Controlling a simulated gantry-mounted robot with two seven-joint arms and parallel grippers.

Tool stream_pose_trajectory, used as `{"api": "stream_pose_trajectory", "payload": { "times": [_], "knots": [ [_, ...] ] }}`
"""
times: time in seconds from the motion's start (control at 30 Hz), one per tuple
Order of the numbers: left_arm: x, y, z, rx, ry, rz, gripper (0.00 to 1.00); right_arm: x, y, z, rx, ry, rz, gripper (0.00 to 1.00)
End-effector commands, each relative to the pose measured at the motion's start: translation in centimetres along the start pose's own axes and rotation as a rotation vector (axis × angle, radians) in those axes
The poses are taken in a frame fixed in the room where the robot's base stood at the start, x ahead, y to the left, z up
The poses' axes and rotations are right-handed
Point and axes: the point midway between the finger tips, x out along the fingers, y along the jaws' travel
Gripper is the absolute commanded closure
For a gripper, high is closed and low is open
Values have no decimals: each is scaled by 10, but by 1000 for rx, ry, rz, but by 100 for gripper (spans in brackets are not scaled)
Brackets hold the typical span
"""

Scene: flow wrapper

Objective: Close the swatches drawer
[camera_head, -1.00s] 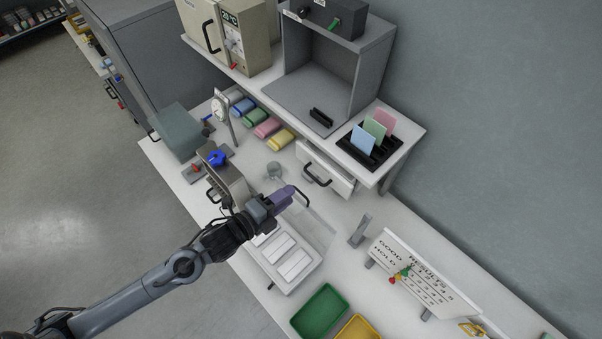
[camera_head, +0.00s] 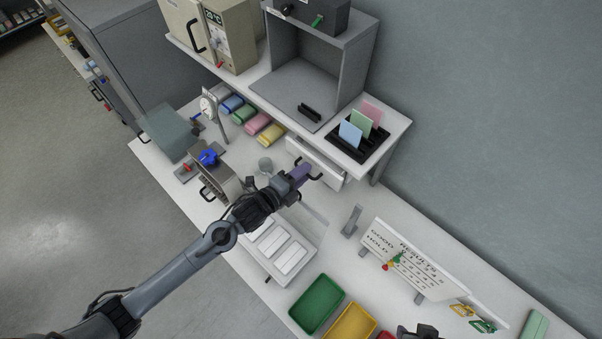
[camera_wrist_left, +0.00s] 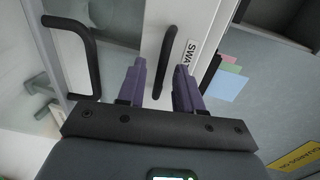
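The swatches drawer (camera_head: 318,160) is a white drawer under the raised shelf in the head view. In the left wrist view its white front (camera_wrist_left: 178,22) carries a label starting "SWA" and a black bar handle (camera_wrist_left: 165,62). My left gripper (camera_head: 306,176) is at the drawer front. In the wrist view its two purple fingers (camera_wrist_left: 160,82) are apart, with the handle between them and no clear contact. The gripper partly hides the drawer in the head view, and how far it stands out is hard to tell. A dark part at the bottom edge, probably my right gripper (camera_head: 418,331), is mostly cut off.
A rack of coloured cards (camera_head: 358,138) stands on the shelf above the drawer. Below my left arm is a white tray (camera_head: 262,262) with a clear lid. A grey upright stand (camera_head: 352,221), a results board (camera_head: 408,262) and a green bin (camera_head: 316,304) are nearby.

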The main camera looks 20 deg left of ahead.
Motion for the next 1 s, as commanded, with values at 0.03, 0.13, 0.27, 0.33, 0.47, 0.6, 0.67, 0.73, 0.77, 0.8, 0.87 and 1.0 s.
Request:
{"api": "stream_pose_trajectory", "payload": {
  "times": [0.03,0.13,0.27,0.33,0.47,0.6,0.67,0.73,0.77,0.8,0.87,1.0],
  "knots": [
    [0,0,0,0,0,0,65,0,0,0,0,0,0,64],
    [0,0,0,0,0,0,73,0,0,0,0,0,0,64],
    [0,0,0,0,0,-1,93,0,0,0,0,0,0,64],
    [0,0,0,0,0,-1,100,0,0,0,-1,0,1,64],
    [0,0,0,0,0,-1,100,0,1,0,-4,0,3,64],
    [0,0,0,0,0,0,100,0,2,0,-8,-1,6,64],
    [0,0,0,0,0,0,100,0,2,0,-9,-1,7,64],
    [0,0,0,0,0,0,100,0,2,0,-10,-1,8,64],
    [0,0,0,0,0,0,100,0,2,0,-10,-1,8,64],
    [0,0,0,0,0,0,100,0,2,0,-10,-1,8,64],
    [0,0,0,0,0,0,100,0,2,0,-10,-1,8,64],
    [0,0,0,0,0,0,100,0,2,0,-9,-1,7,64]
  ]
}}
